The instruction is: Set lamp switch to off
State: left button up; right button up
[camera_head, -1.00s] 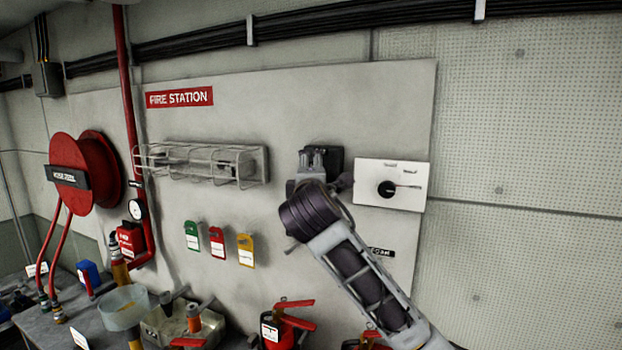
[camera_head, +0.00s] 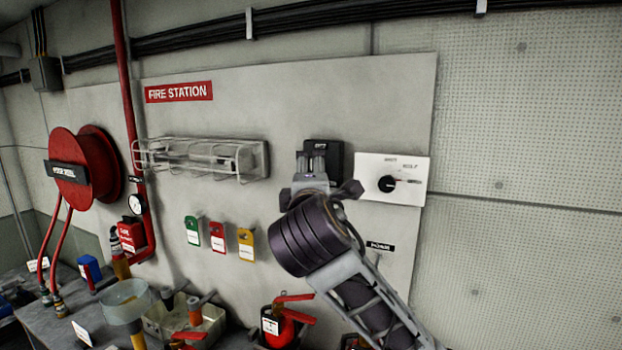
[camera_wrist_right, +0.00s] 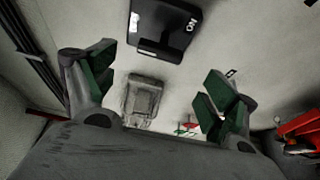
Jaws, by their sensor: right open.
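A black switch box (camera_head: 334,158) on the grey wall panel is partly hidden behind my right gripper (camera_head: 312,168). In the right wrist view a black plate (camera_wrist_right: 166,28) with a white "ON" mark lies at the top, beyond the fingers; it appears to be the same box. The right gripper (camera_wrist_right: 155,85) is open, with nothing between its green-padded fingers. I cannot tell whether it touches the box. A caged lamp (camera_head: 210,160) is mounted to the left; it also shows between the fingers in the right wrist view (camera_wrist_right: 143,98). My left gripper is not in view.
A white panel with a black rotary knob (camera_head: 387,184) is close on the right. Green, red and yellow tags (camera_head: 217,237) hang below the lamp. A red extinguisher (camera_head: 281,325), a cluttered bench and a red hose reel (camera_head: 80,170) are lower and left.

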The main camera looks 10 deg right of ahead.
jog(key=shift+s+a, duration=0.15)
jog(key=shift+s, duration=0.55)
jog(key=shift+s+a, duration=0.15)
jog(key=shift+s, duration=0.5)
